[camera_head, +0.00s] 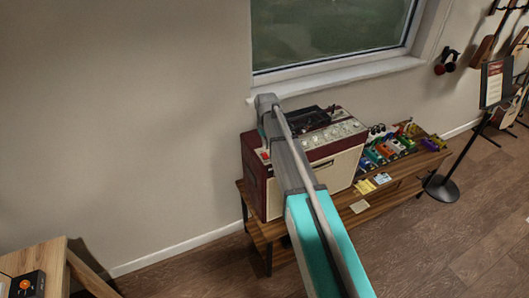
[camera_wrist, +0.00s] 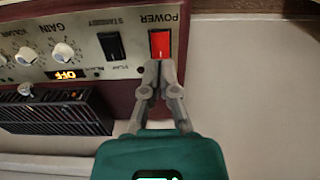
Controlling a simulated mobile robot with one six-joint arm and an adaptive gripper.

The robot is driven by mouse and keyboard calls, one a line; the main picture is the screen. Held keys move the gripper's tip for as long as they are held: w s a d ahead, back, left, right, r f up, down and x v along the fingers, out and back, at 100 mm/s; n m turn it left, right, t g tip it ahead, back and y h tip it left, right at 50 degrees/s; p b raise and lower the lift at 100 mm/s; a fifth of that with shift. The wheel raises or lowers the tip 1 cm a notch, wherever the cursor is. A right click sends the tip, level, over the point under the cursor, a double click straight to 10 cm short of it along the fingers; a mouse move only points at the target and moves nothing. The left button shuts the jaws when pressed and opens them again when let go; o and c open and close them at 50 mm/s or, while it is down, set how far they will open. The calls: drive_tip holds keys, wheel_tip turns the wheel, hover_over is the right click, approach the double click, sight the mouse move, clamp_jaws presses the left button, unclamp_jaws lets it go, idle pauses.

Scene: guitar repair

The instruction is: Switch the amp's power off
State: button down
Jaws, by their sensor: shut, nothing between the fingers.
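The amp (camera_head: 258,190) is dark red with a cream front and stands on a low wooden bench beneath the window. Its top panel shows upside down in the wrist view (camera_wrist: 88,22). The red power switch (camera_wrist: 160,42) sits under the label POWER, with a black standby switch (camera_wrist: 112,46) to its left. My arm hides part of the amp in the head view.
The bench (camera_head: 410,163) also holds several colourful pedals (camera_head: 385,150) and small cards right of the amp. A dark box (camera_head: 300,120) sits on the amp. A music stand (camera_head: 442,188) is at right. A wooden table (camera_head: 35,258) is at lower left.

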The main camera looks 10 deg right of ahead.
drive_tip(key=shift+r+p, duration=0.9)
drive_tip(key=shift+r, duration=0.25)
drive_tip(key=s+d+f+m+b, duration=0.1)
drive_tip(key=s+f+b, duration=0.1)
drive_tip(key=s, duration=0.7)
drive_tip(key=s+d+f+m+b, duration=0.1)
drive_tip(key=s+d, duration=0.1)
drive_tip(key=s, duration=0.7)
drive_tip(key=s+d+f+m+b, duration=0.1)
drive_tip(key=s+d+f+b, duration=0.1)
drive_tip(key=s, duration=0.7)
drive_tip(key=shift+s+f+m+b, duration=0.15)
drive_tip(key=shift+f+m+b, duration=0.15)
drive_tip(key=shift+f+b, duration=0.05)
